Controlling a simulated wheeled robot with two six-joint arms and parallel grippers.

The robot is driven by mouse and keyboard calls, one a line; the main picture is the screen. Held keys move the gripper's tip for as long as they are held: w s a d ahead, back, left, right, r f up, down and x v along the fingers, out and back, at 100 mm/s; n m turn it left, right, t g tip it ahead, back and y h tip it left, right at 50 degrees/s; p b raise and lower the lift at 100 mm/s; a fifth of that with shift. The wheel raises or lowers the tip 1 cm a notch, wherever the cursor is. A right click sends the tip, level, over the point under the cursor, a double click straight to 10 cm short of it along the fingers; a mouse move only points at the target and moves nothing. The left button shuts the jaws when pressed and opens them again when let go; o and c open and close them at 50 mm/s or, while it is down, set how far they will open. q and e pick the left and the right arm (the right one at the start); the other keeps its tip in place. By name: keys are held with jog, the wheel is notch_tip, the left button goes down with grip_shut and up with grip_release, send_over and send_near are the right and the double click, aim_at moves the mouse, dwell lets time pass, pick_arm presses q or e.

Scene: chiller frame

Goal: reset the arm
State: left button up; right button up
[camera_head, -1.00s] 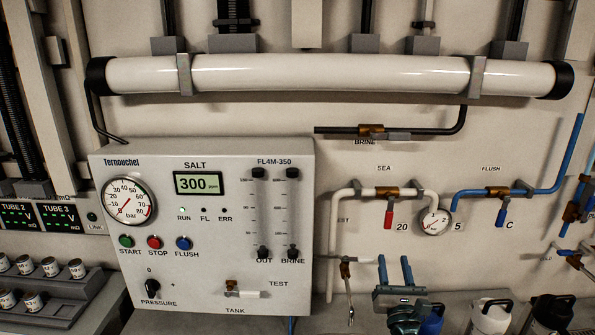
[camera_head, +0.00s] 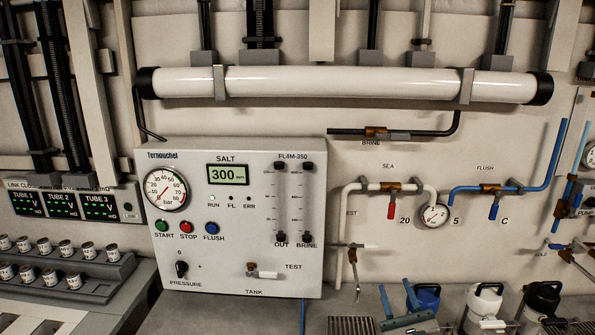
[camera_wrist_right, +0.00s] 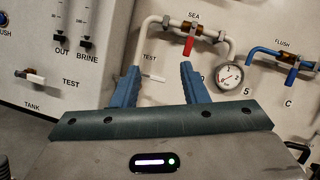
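My right gripper (camera_head: 396,296) shows at the bottom of the head view, in front of the bench and right of the control panel (camera_head: 217,270). Its two blue fingers are spread apart with nothing between them. In the right wrist view the same open fingers (camera_wrist_right: 160,72) point toward the wall pipes, apart from them as far as I can tell. My left gripper is in neither view.
A white pipe with a red-handled SEA valve (camera_head: 391,210) and a round gauge (camera_head: 434,216) is on the wall. A blue FLUSH pipe (camera_head: 528,189) runs to its right. Bottles, including a white one (camera_head: 482,310), stand on the bench. Small cans (camera_head: 66,247) sit in a rack at left.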

jog(key=s+a+f+n+g+y, duration=0.2)
jog(key=s+f+n+g, duration=0.4)
jog(key=s+f+n, duration=0.4)
jog(key=s+a+f+n+g+y, duration=0.25)
jog(key=s+f+n+g, duration=0.4)
jog(key=n, duration=0.65)
jog(key=s+d+f+n+g+h, duration=0.3)
jog(key=s+d+n+h, duration=0.15)
jog(key=s, duration=0.55)
jog(key=s+d+f+n+g+h, duration=0.25)
jog(key=s+d+n, duration=0.2)
jog(key=s, duration=0.55)
jog(key=d+f+g+b, duration=0.1)
jog(key=d+f+b, duration=0.15)
jog(key=f, duration=2.85)
pick_arm(q)
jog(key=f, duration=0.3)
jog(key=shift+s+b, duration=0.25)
jog(key=shift+b, duration=0.05)
pick_arm(e)
jog(key=s+d+f+m+g, duration=0.1)
jog(key=s+d+f, duration=0.1)
jog(key=s+f, duration=1.7)
jog(key=shift+f+g, duration=0.3)
jog(key=shift+f, duration=0.45)
